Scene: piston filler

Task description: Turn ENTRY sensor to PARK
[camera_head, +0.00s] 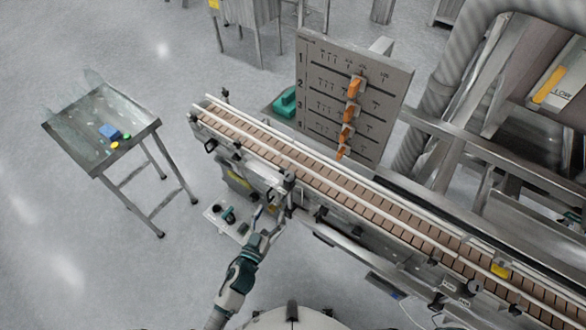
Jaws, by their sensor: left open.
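My left gripper (270,212) is open at the near side of the conveyor (330,185). Its fingers point up toward a small dark sensor fitting (290,178) on the conveyor's near rail; I cannot tell whether they touch it. Another small dark fitting (210,146) sits at the conveyor's far left end. No ENTRY or PARK label is readable at this size. A grey panel (385,110) with numbered rows and several orange sliders (356,88) stands behind the conveyor. My right gripper is not in view.
A metal side table (60,128) at left carries a blue block (109,132) and small coloured discs. A plate with dark knobs (228,216) lies beside my left gripper. Large pipes and machine frames fill the right. The floor at lower left is clear.

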